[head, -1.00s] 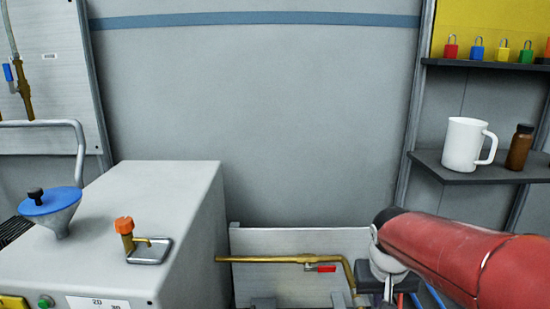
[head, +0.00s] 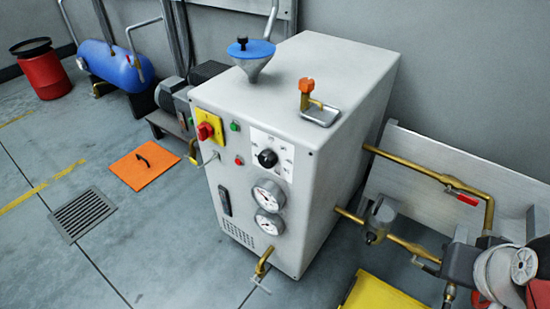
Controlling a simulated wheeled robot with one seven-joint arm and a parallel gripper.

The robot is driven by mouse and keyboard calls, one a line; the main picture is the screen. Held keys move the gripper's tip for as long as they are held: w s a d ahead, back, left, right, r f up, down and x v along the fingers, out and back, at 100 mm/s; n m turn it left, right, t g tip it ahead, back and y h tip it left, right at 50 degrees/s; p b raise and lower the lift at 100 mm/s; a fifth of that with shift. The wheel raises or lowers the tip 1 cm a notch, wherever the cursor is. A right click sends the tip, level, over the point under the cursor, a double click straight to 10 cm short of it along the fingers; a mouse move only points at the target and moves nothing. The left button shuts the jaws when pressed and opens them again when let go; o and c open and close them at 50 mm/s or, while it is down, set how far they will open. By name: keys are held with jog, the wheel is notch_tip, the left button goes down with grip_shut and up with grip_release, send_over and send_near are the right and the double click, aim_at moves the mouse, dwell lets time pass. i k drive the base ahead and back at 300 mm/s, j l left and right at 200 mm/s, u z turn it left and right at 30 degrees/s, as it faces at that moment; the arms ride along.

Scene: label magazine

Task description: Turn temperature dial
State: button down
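The temperature dial (head: 267,158) is a round black knob with a light pointer mark. It sits on a white scale plate (head: 285,146) with printed markings, at the upper right of the front panel of a grey box-shaped machine (head: 233,180). The dial is unobstructed, and the printed values are too small to read. My gripper is not in view, so its distance from the dial and its state do not show.
Two gauges (head: 268,196), a red-and-yellow switch (head: 207,128) and a low brass tap (head: 262,264) share the panel. Brass pipes (head: 408,173) crowd the right side. A yellow object (head: 375,292) lies at bottom centre-right. Grey floor (head: 150,235) is clear at front left.

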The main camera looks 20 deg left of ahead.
aim_at(267, 159)
jog(key=u, duration=1.05)
jog(key=k+l+u, duration=0.1)
jog(key=k+u, duration=0.4)
jog(key=i+l, duration=0.1)
jog(key=l, duration=0.2)
jog(key=i+l, duration=0.15)
jog(key=l, duration=0.15)
